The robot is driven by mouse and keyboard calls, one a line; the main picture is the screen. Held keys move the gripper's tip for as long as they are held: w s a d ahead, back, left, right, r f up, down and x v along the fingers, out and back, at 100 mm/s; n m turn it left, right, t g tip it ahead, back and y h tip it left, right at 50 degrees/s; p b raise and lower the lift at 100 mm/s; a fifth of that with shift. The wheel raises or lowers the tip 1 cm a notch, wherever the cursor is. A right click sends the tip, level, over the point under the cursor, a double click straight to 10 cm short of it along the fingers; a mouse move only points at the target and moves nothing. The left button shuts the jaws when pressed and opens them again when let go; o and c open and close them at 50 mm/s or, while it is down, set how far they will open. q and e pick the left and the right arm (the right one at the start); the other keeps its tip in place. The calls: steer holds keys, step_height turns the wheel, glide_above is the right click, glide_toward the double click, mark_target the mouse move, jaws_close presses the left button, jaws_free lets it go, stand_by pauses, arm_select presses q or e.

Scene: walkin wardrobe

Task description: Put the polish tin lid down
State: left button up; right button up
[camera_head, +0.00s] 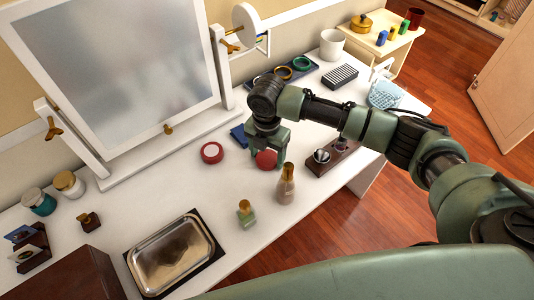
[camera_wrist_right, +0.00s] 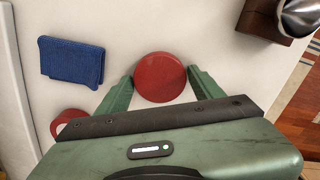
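The polish tin lid (camera_head: 266,159) is a round red disc. In the right wrist view the lid (camera_wrist_right: 160,77) sits between the two green fingers of my right gripper (camera_wrist_right: 161,82), which touch it on both sides. In the head view my right gripper (camera_head: 268,152) is low over the white table, right of the open polish tin (camera_head: 212,152), which is red with a pale inside. The tin (camera_wrist_right: 66,121) is partly hidden by the gripper body in the wrist view. Whether the lid touches the table is hard to tell. My left gripper is out of view.
A folded blue cloth (camera_wrist_right: 72,62) lies behind the tin. A bottle (camera_head: 286,184) and a small green bottle (camera_head: 246,213) stand in front of the gripper. A dark wooden stand (camera_head: 333,157) is to the right, a metal tray (camera_head: 172,256) at front left.

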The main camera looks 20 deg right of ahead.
mark_target(267, 158)
steer(key=shift+o, duration=0.5)
step_height(267, 158, up, 12)
steer(key=shift+r+b, duration=0.15)
steer(key=shift+b, duration=0.2)
